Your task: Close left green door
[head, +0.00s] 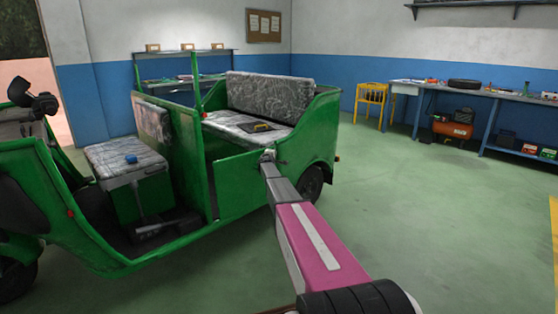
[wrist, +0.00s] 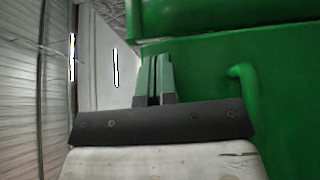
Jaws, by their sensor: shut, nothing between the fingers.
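The green rickshaw (head: 318,138) stands left of centre in the head view. Its green side door (head: 238,188) is below the rear seat and looks roughly in line with the body side; I cannot tell whether any gap is left. In the wrist view the green panel (wrist: 290,125) fills the right side, with a curved green handle (wrist: 243,90) on it. My gripper (head: 268,154) is at the door's upper rear corner. In the wrist view my gripper (wrist: 154,75) is shut and empty, its fingers together in front of the green surface, left of the handle. Contact cannot be told.
The green floor at right is clear.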

